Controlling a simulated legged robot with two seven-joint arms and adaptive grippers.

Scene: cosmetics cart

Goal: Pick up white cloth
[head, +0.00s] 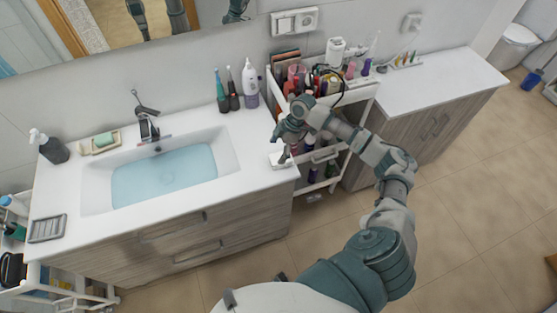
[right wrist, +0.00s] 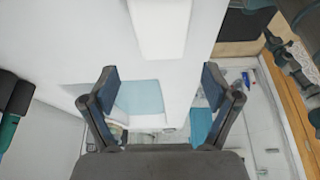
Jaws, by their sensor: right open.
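The white cloth (head: 280,161) appears as a small folded white block at the right front corner of the sink counter. In the right wrist view, a white block that looks like the cloth (right wrist: 160,25) lies beyond the fingertips at the top. My right gripper (head: 283,144) is just above and beside the cloth, partly overlapping it in the head view. In the right wrist view the right gripper (right wrist: 160,80) has its two fingers spread with nothing between them. Contact with the cloth cannot be told. My left gripper is not in view.
The sink basin (head: 165,177) holds bluish water, with a faucet (head: 147,122) behind. Bottles (head: 250,85) stand at the counter's back right. A white cart (head: 330,155) full of cosmetics stands right of the counter, under my right arm. A side cabinet (head: 425,85) is further right.

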